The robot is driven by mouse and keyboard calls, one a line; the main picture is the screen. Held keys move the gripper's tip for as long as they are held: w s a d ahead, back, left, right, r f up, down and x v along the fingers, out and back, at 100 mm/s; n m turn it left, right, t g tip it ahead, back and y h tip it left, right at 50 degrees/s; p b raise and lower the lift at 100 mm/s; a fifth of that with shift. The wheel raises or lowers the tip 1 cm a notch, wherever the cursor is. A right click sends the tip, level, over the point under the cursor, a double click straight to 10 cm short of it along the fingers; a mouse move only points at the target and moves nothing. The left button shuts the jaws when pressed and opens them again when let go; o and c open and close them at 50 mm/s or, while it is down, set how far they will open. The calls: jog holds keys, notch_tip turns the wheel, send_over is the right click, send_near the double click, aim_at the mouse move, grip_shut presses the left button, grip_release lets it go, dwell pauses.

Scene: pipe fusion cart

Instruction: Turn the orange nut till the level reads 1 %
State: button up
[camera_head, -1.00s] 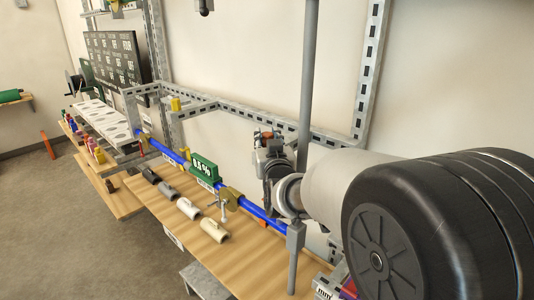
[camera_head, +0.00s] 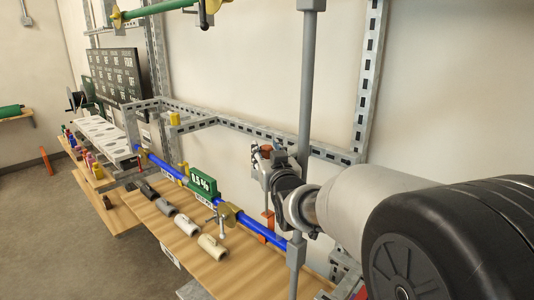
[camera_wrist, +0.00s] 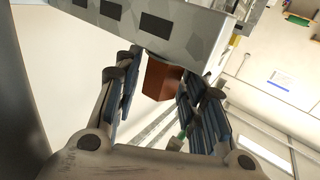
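The orange nut (camera_wrist: 163,78) shows in the wrist view as an orange-brown block under a slotted grey rail. It lies between the two blue-padded fingers of my gripper (camera_wrist: 160,88), which are apart with a gap beside it. In the head view my gripper (camera_head: 264,158) is by the grey upright, with a bit of orange at its fingertips. The green level display (camera_head: 202,183) sits on the blue pipe (camera_head: 262,232) and appears to read 0.5 %. The small digits are hard to read.
A wooden shelf (camera_head: 240,268) below the pipe holds several grey and beige fittings. A clamp with a T-handle (camera_head: 222,217) hangs at the pipe. The slotted rail (camera_head: 262,133) and upright post (camera_head: 305,90) stand close to my arm. Another orange part (camera_head: 267,222) is below my gripper.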

aim_at(267, 147)
jog(key=shift+o, duration=0.7)
notch_tip(267, 147, up, 10)
jog(key=shift+r, duration=0.1)
